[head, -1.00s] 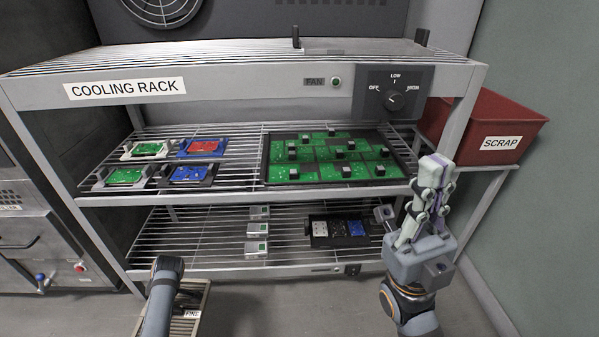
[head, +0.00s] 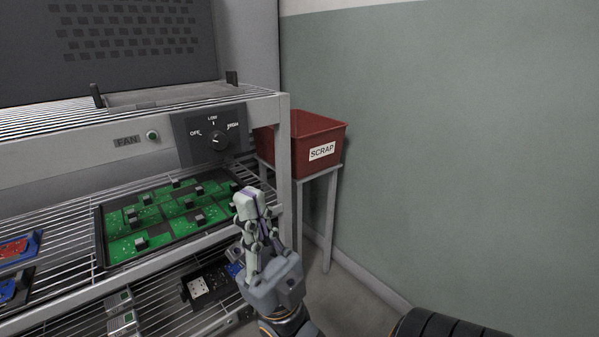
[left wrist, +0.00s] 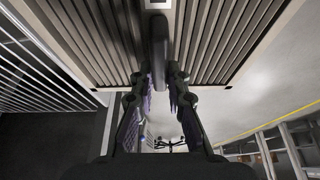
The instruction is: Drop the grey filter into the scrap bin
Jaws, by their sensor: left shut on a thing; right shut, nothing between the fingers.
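The grey pleated filter (left wrist: 95,35) fills the upper part of the left wrist view. My left gripper (left wrist: 158,85) is shut on its dark handle (left wrist: 159,45), with a finger on each side. Neither the left gripper nor the filter shows in the head view. The red scrap bin (head: 289,128), labelled SCRAP, stands on a light stand to the right of the cooling rack. Its inside floor is hidden. My right gripper (head: 247,200) is shut and empty, in front of the rack's right end and below and left of the bin.
The cooling rack (head: 75,144) takes up the left, with its right post (head: 284,150) close to the bin. A dark tray (head: 105,255) of green boards sits on its middle shelf. A bare green wall (head: 450,150) lies right of the bin.

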